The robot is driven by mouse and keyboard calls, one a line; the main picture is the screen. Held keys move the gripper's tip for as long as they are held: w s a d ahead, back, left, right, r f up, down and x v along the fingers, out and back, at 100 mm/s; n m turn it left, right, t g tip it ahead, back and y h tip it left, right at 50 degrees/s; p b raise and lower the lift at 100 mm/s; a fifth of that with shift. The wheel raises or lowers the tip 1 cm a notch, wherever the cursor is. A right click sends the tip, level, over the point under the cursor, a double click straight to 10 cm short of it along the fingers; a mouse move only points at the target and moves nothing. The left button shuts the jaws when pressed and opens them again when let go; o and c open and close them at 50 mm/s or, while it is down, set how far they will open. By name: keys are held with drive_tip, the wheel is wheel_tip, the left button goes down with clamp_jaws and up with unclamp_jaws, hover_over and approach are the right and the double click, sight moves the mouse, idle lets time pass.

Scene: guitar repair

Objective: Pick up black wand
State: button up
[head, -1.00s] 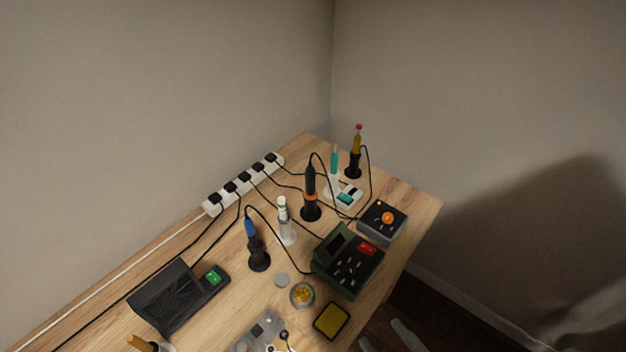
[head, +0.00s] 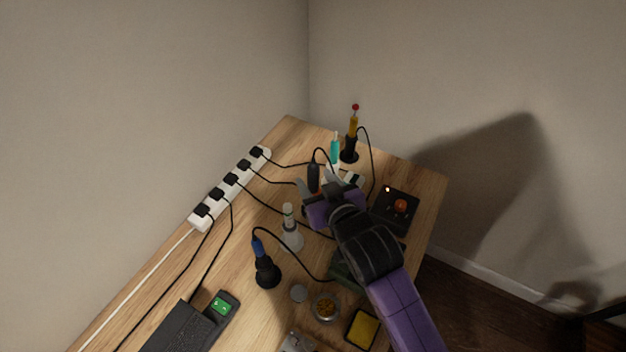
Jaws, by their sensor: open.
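The black wand (head: 313,172) stands upright near the back of the wooden bench, with a cable from its top. Only its upper part shows; its orange ring and stand are hidden behind my gripper. My gripper (head: 316,182) reaches in from the lower right on the purple and black arm. Its jaws are open, with one pale finger left of the wand and the other to its right. I cannot tell whether either finger touches it.
A teal wand (head: 335,151) and a yellow wand with a red tip (head: 353,126) stand close behind. A white bottle-like tool (head: 290,231) and a blue-topped wand (head: 259,249) stand in front. A dark box with an orange knob (head: 394,211) is right. Cables cross the bench.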

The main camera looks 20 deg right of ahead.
drive_tip(key=shift+d+f+p+x, duration=0.15)
drive_tip(key=shift+p+x, duration=0.1)
drive_tip(key=shift+x, duration=1.6)
drive_tip(key=shift+d+f+p+x, duration=0.15)
drive_tip(key=shift+p+x, duration=0.1)
drive_tip(key=shift+x, duration=1.6)
drive_tip(key=shift+s, duration=0.15)
clamp_jaws()
